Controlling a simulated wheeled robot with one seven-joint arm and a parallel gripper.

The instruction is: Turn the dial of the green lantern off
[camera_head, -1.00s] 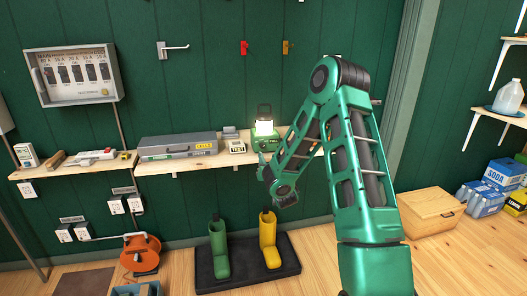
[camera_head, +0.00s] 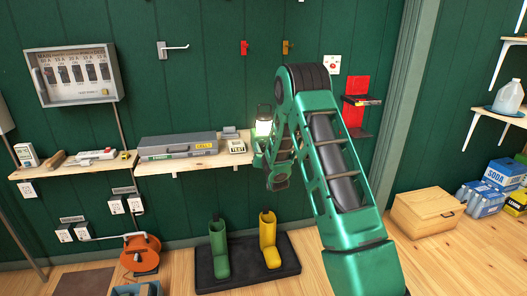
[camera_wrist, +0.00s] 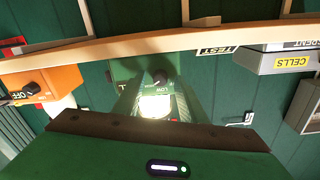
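The green lantern (camera_head: 263,126) stands on the wall shelf with its lamp glowing; my arm hides part of its green base in the head view. The wrist view shows the lantern upside down, with its green body (camera_wrist: 128,69), bright lamp (camera_wrist: 155,104) and black dial (camera_wrist: 160,77) marked LOW. My gripper (camera_head: 260,163) is close in front of the lantern. In the wrist view my gripper (camera_wrist: 160,84) has its two green fingers apart, one on each side of the dial and lamp. Whether a finger touches the dial cannot be told.
An orange box (camera_wrist: 55,80) with a dial marked OFF is left of the lantern in the wrist view. Green and yellow boots (camera_head: 268,240) stand on a mat below.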

